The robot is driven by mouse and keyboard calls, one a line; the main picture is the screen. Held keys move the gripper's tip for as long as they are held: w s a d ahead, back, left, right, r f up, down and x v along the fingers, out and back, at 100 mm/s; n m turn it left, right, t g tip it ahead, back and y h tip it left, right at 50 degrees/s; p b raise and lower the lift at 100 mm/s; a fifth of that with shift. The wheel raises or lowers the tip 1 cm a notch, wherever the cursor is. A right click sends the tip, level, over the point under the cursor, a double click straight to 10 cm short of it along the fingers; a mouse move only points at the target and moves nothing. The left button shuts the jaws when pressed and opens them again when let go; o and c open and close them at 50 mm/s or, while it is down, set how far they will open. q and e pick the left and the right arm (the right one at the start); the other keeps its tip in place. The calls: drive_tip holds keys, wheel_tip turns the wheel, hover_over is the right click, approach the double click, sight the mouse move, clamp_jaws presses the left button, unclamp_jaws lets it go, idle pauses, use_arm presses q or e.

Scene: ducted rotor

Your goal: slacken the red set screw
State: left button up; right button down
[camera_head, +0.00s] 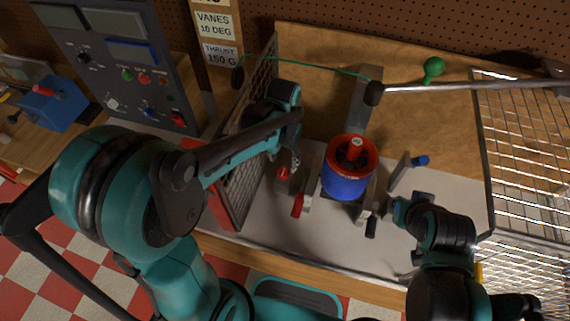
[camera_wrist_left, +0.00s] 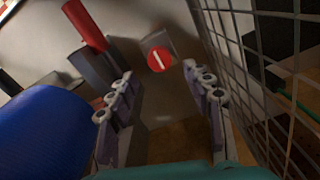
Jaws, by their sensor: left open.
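The red set screw (camera_wrist_left: 159,60) has a round head with a pale slot and sits on a small grey block. It shows small in the head view (camera_head: 283,173), just below my left gripper. My left gripper (camera_wrist_left: 159,82) is open and empty, its two fingers spread either side of the line to the screw head, apart from it. In the head view the left gripper (camera_head: 292,158) reaches in over the left side of the bench. My right gripper (camera_head: 387,211) is right of the blue and red ducted rotor (camera_head: 346,187); its fingers are too small to read.
A wire mesh guard (camera_head: 246,172) stands close along the left gripper. A red-handled lever (camera_head: 298,205) and the blue duct (camera_wrist_left: 40,130) are near the screw. A blue-tipped lever (camera_head: 420,160) stands right of the rotor. A metal rod (camera_head: 450,87) crosses behind, and another mesh guard (camera_head: 520,130) is on the right.

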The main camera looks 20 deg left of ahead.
sight(283, 171)
use_arm(q)
wheel_tip(283, 171, down, 6)
drive_tip(key=shift+s+r+b, duration=0.1)
drive_tip(key=shift+r+b, duration=0.1)
drive_tip(key=shift+b, duration=0.45)
drive_tip(key=c, duration=1.2)
